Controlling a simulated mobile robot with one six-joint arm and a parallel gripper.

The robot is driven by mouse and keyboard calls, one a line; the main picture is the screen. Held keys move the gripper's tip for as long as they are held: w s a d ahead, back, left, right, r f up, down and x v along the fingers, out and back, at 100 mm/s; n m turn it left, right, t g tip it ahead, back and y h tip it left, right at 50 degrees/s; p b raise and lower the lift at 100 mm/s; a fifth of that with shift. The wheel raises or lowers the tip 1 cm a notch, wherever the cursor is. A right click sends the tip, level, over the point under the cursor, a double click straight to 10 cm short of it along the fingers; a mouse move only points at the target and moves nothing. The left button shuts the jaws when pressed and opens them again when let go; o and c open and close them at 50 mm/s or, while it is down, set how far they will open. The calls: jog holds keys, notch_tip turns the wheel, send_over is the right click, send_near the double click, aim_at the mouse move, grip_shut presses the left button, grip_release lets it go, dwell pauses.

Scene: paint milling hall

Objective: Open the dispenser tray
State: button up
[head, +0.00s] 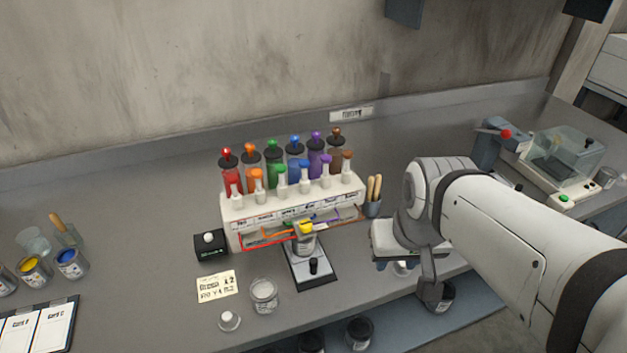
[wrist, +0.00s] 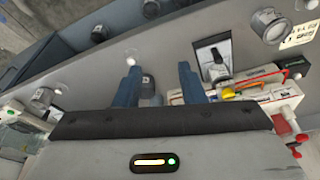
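The dispenser (head: 290,208) is a white rack of coloured bottles on the grey bench; part of it shows at the right in the wrist view (wrist: 283,108). A dark, pale-edged plate with an upright black knob juts from its front and looks like the tray (head: 325,278); it also shows in the wrist view (wrist: 225,48). A small can (head: 304,246) stands at the plate's back, below a yellow part. My gripper (head: 396,266) is right of the plate, apart from it. In the wrist view its two blue fingers (wrist: 158,72) are spread with nothing held.
A cup of brushes (head: 372,207) stands at the dispenser's right end. A black box (head: 211,245), a note card (head: 217,286) and a glass jar (head: 264,296) lie left of the plate. Dark pots stand on a lower shelf. The bench in front of the plate is mostly clear.

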jog(key=shift+w, duration=0.2)
jog(key=shift+o, duration=0.5)
jog(key=shift+s+a, duration=0.1)
jog(key=shift+a, duration=0.1)
jog(key=n+g+b, duration=0.3)
jog(key=n, duration=0.3)
send_over(314, 260)
notch_tip(314, 260, down, 7)
jog(key=shift+s+d+f, duration=0.1)
jog(key=shift+d+f, duration=0.05)
jog(key=shift+a+f, duration=0.2)
jog(key=shift+f, duration=0.1)
notch_tip(314, 260, down, 7)
jog(key=shift+f, duration=0.2)
jog(key=shift+c, duration=0.4)
grip_shut()
